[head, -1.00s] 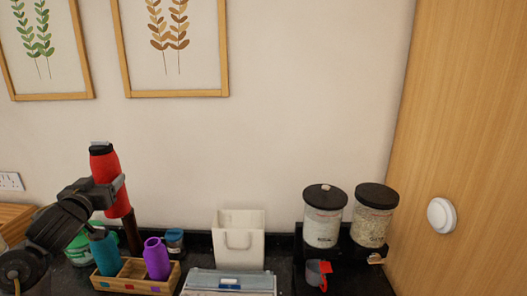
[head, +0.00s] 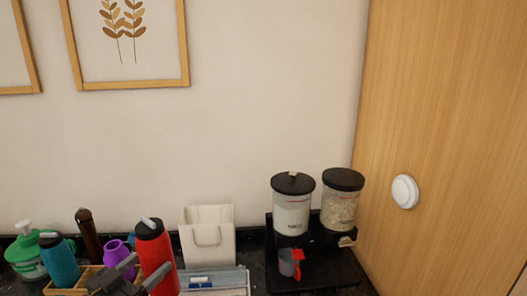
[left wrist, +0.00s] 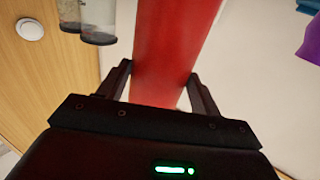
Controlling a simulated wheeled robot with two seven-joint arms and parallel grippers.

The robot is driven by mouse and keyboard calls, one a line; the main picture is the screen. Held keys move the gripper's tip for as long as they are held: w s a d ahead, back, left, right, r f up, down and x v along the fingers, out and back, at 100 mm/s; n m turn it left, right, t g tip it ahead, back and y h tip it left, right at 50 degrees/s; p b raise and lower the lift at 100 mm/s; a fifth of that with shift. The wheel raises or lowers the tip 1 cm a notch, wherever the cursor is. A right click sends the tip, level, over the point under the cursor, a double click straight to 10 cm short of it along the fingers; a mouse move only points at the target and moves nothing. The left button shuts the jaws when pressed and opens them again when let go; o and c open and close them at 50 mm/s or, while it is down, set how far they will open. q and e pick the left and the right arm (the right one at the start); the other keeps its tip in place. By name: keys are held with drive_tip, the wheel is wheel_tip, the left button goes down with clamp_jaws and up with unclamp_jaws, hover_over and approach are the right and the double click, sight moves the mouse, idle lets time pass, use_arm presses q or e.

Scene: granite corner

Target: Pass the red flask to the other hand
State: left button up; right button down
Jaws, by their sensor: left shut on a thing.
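The red flask (head: 156,256) has a black cap with a pale top and tilts slightly in the head view. My left gripper (head: 130,276) is shut around its body, low in the head view. In the left wrist view, the red flask (left wrist: 170,50) stands between the two dark fingers of my left gripper (left wrist: 160,88). The flask's lower end is cut off by the head view's bottom edge. My right gripper does not show.
A wooden box (head: 60,291) holds a teal flask (head: 60,262); a purple flask (head: 117,253) stands by it. A green bottle (head: 25,256), a brown mill (head: 88,235), a white holder (head: 208,233) and a two-jar dispenser (head: 310,257) line the wall.

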use_arm(q)
drive_tip(key=s+d+f, duration=0.1)
drive_tip(key=s+f, duration=0.1)
drive_tip(key=f, duration=0.3)
drive_tip(key=s+d+f+h+b, duration=0.1)
drive_tip(key=s+d+f, duration=0.1)
drive_tip(key=f, duration=0.3)
drive_tip(key=shift+s+d+f+m+b, duration=0.2)
drive_tip(key=shift+s+m+b, duration=0.15)
drive_tip(key=shift+s, duration=0.4)
drive_tip(key=w+d+r+m+g+h, duration=0.2)
drive_tip(key=d+r+m+g+h, duration=0.2)
drive_tip(key=r, duration=0.5)
drive_tip(key=w+d+r+m+g+h, duration=0.2)
drive_tip(key=d+r+m+g+h, duration=0.2)
drive_tip(key=d+r, duration=0.5)
drive_tip(key=shift+w+r+g, duration=0.15)
drive_tip(key=shift+w+g, duration=0.05)
drive_tip(key=shift+g, duration=0.7)
drive_tip(key=shift+t, duration=0.3)
drive_tip(key=shift+n+t+y, duration=2.5)
drive_tip(key=shift+n+t, duration=0.25)
drive_tip(key=shift+t, duration=0.55)
